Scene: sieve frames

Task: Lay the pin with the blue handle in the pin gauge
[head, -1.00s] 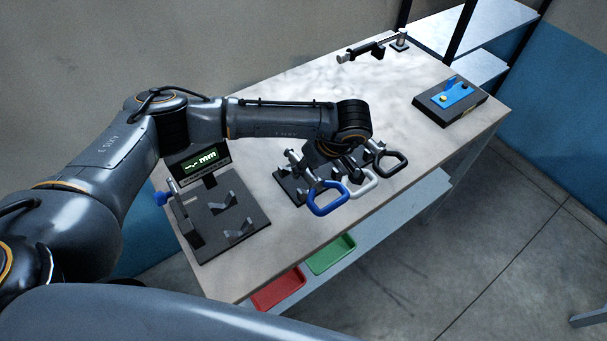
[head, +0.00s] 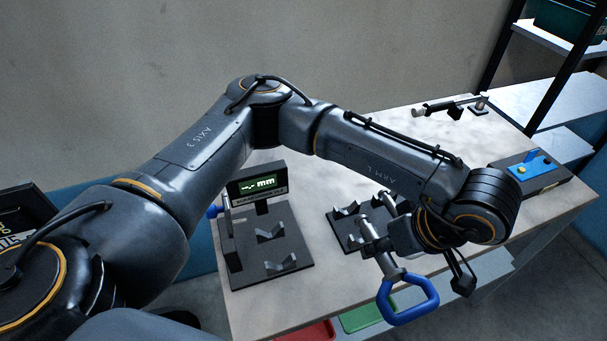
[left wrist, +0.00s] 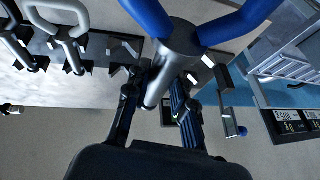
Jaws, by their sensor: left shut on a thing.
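The pin with the blue handle (head: 408,302) is in my left gripper (head: 385,238). Its grey shaft points up and away, and the blue loop handle hangs toward the front. In the left wrist view the pin's shaft (left wrist: 178,50) passes between the fingers (left wrist: 160,100), with the blue handle at the top. The pin gauge (head: 250,262) is a dark plate with V-shaped cradles and a lit mm display (head: 262,183). It stands left of the gripper, its cradles empty. My right gripper is not in view.
The pin rack (head: 345,238) is partly behind my arm. A white-handled pin (left wrist: 62,22) and a dark-handled one beside it show in the left wrist view. A blue-topped block (head: 530,168) and a metal fixture (head: 450,105) lie farther right. Red and green trays (head: 362,317) sit below.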

